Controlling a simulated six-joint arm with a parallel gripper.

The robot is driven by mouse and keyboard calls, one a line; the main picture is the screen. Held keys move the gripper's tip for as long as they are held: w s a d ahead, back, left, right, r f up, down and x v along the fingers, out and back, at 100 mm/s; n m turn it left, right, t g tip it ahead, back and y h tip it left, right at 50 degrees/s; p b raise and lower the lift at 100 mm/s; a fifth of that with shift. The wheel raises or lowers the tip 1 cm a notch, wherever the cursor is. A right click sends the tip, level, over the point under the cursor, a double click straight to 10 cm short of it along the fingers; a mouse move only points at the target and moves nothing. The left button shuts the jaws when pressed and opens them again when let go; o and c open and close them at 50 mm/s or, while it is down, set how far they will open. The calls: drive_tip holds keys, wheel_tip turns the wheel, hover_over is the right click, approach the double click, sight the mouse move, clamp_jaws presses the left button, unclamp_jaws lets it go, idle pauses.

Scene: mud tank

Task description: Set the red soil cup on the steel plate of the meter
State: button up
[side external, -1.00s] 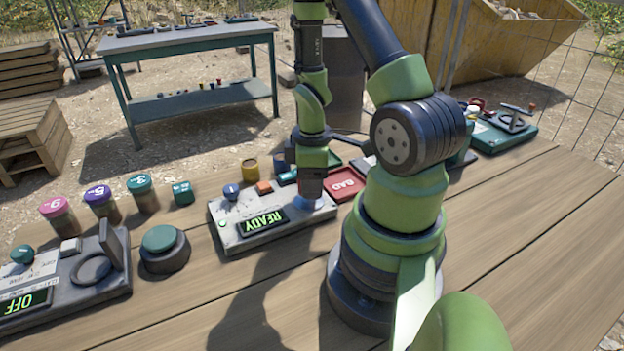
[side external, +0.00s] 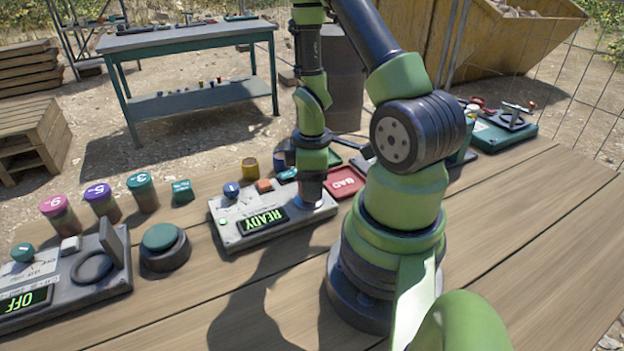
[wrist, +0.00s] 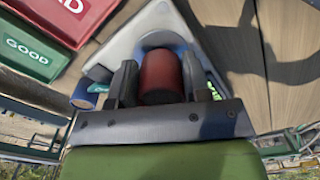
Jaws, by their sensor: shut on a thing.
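The red soil cup (wrist: 160,78) is between the two fingers of my gripper (wrist: 158,70) in the wrist view, and the fingers are shut on it. The pale grey meter (side external: 230,229) lies on the wooden table, its green display (side external: 264,221) lit READY. In the side view my gripper (side external: 312,190) is over the right end of the meter. The steel plate is mostly hidden by the cup and fingers. I cannot tell whether the cup touches it.
A red BAD tray (side external: 345,181) and a green GOOD tray (wrist: 28,48) lie beside the meter. A round teal button (side external: 160,238), a grey device reading OFF (side external: 28,299) and several numbered, coloured-lid cups stand left.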

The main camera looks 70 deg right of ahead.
drive_tip(key=shift+f, duration=0.6)
drive_tip(key=o, duration=1.4)
drive_tip(key=shift+r, duration=3.75)
drive_tip(key=shift+r, duration=0.1)
drive_tip(key=a+r+m+t, duration=0.2)
drive_tip(key=a+r, duration=0.3)
drive_tip(key=r, duration=0.1)
drive_tip(key=s+a+r+m+t+y, duration=0.1)
drive_tip(key=a+r+m+t, duration=0.1)
drive_tip(key=a+r, duration=0.3)
drive_tip(key=a+r+m+t+y, duration=0.1)
drive_tip(key=a+r+m+t, duration=0.2)
drive_tip(key=a+r, duration=0.3)
drive_tip(key=shift+s+a+r, duration=0.1)
drive_tip(key=shift+s+r, duration=0.1)
drive_tip(key=shift+r, duration=1.2)
